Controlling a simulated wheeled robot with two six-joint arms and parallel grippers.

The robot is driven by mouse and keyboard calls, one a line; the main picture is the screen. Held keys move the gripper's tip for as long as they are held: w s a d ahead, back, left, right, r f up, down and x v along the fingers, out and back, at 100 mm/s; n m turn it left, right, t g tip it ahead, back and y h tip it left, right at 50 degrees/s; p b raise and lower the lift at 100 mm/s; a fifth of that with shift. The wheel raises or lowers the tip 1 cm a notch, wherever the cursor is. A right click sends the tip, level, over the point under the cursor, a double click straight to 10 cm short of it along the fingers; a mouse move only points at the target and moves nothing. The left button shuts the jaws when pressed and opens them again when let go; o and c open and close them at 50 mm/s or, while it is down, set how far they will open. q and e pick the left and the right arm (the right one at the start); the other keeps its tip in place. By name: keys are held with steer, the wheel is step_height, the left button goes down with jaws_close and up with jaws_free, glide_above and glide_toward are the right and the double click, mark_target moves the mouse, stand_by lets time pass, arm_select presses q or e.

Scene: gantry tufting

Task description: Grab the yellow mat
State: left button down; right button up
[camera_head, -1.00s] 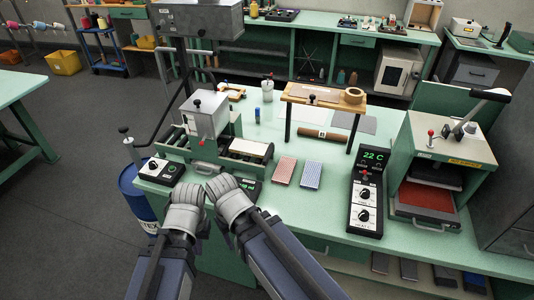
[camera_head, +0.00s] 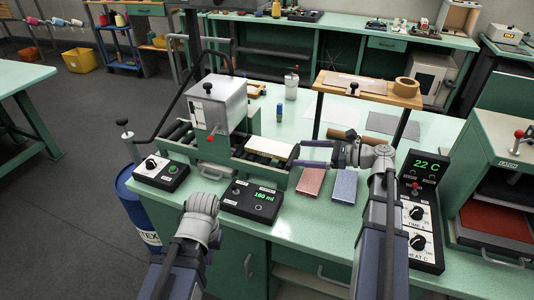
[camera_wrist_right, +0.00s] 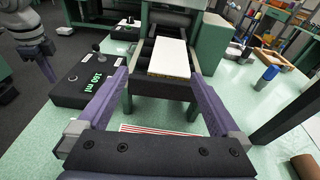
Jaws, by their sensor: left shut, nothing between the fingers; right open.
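The yellow mat (camera_head: 268,147) is a flat pale slab with a thin yellowish edge. It lies on the output end of the roller machine, and it also shows in the right wrist view (camera_wrist_right: 168,58). My right gripper (camera_head: 297,153) is open and empty, with its two purple fingers pointing at the mat's right end. In the right wrist view the fingertips (camera_wrist_right: 158,78) stand wide apart, just short of the mat's near end. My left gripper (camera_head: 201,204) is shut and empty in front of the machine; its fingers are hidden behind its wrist.
The roller machine (camera_head: 217,105) stands behind a display box (camera_head: 252,201) and a knob box (camera_head: 161,173). A red patterned pad (camera_head: 310,182) and a blue one (camera_head: 344,186) lie below my right gripper. A temperature controller (camera_head: 420,215) and wooden stand (camera_head: 367,87) are to the right.

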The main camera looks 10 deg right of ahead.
mark_target(272, 148)
steer(key=shift+m+t, duration=0.3)
steer(key=shift+m, duration=0.1)
steer(key=x, duration=0.2)
steer(key=b+x, duration=0.1)
steer(key=x, duration=0.1)
steer(key=w+x, duration=0.1)
steer(key=x, duration=0.1)
steer(key=shift+d, duration=0.4)
steer(key=shift+w+a+f+b, duration=0.25)
steer(key=shift+w+a+b, duration=0.05)
steer(key=shift+a+b, duration=0.15)
steer(key=x, duration=0.4)
steer(key=shift+b, duration=0.3)
arm_select(q)
steer(key=f, duration=0.3)
steer(key=shift+w+f, duration=0.1)
steer(key=shift+w, duration=0.15)
arm_select(e)
steer(key=c, duration=1.1)
